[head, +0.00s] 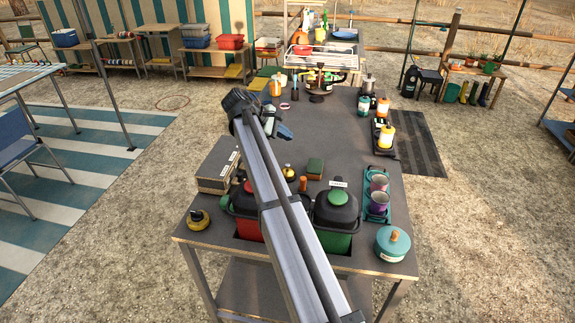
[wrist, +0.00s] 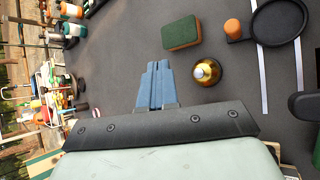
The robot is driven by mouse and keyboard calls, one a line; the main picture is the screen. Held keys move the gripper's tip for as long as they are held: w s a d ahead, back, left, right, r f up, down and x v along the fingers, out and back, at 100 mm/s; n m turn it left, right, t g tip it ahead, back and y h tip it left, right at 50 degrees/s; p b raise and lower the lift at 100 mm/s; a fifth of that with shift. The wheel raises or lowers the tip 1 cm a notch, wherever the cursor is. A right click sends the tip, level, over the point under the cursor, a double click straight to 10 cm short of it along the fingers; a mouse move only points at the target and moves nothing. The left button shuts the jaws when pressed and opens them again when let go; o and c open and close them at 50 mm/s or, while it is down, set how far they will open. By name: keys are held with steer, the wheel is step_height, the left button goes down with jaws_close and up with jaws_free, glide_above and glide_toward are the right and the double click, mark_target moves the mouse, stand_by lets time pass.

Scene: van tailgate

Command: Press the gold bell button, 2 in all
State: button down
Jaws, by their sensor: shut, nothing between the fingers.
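The gold bell (head: 289,173) stands on the grey table, left of a green and brown sponge (head: 315,167). It is a shiny gold dome with a pale button on top, clearest in the wrist view (wrist: 207,72). My gripper (head: 285,132) is shut and empty, its blue fingers over the table behind the bell in the head view. In the wrist view the fingers (wrist: 156,88) are left of the bell, with a visible gap between them. The bell's button is uncovered there.
Close to the bell are the sponge, an orange knob (wrist: 233,28) and a black round pan-like item (wrist: 279,20). Red (head: 245,200) and green (head: 337,208) lidded containers stand at the front. A box (head: 217,168) is to the left. The table's middle is clear.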

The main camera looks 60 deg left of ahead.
steer(key=shift+f, duration=4.15)
steer(key=shift+f, duration=0.95)
steer(key=shift+r, duration=0.95)
steer(key=shift+r, duration=0.15)
steer(key=shift+r, duration=2.35)
